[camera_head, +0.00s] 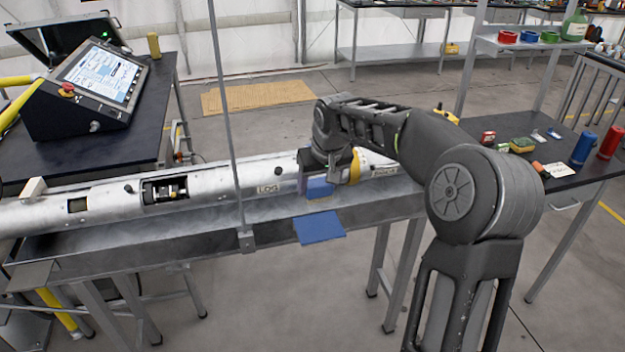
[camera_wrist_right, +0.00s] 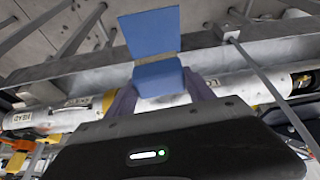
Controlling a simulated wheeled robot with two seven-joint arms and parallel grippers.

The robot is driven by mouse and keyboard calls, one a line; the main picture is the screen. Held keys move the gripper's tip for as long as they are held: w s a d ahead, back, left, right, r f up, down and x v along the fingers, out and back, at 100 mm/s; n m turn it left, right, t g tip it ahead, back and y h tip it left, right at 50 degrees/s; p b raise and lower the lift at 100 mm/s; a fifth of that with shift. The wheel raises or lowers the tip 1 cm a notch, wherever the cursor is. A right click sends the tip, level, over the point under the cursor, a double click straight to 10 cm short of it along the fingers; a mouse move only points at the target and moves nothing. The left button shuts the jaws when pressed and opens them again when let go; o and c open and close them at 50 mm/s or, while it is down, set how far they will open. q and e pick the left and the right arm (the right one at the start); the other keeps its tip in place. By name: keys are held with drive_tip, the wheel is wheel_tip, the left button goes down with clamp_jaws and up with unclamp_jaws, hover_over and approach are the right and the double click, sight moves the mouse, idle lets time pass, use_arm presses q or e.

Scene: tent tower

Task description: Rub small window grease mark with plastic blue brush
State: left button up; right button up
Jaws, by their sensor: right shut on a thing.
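My right gripper (camera_head: 319,183) is over the right part of a long silver-white tube (camera_head: 225,180). It is shut on a blue block with a flat blue plate, which I take for the blue brush (camera_head: 320,227). In the right wrist view, the blue brush (camera_wrist_right: 150,34) sits between the two fingers (camera_wrist_right: 158,88), in front of the tube (camera_wrist_right: 235,86). The tube has a small dark window (camera_head: 77,205) at the left and a larger opening (camera_head: 166,189) beside it. I cannot make out a grease mark. My left gripper is not in view.
The tube lies along a grey metal bench (camera_head: 130,247). A thin upright post (camera_head: 226,110) stands in front of the tube, left of my right gripper. A console (camera_head: 95,85) stands on a dark table at the left. A dark table (camera_head: 565,180) with small items is at the right.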

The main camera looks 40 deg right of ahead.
drive_tip(key=s+a+f+n, duration=0.1)
drive_tip(key=a+f, duration=0.2)
drive_tip(key=a, duration=0.4)
drive_tip(key=s+a+f+n, duration=0.1)
drive_tip(key=a+f, duration=0.2)
drive_tip(key=a, duration=0.5)
drive_tip(key=s+a+f+n+y, duration=0.1)
drive_tip(key=s+a+f, duration=0.1)
drive_tip(key=a, duration=0.6)
drive_tip(key=shift+f, duration=0.9)
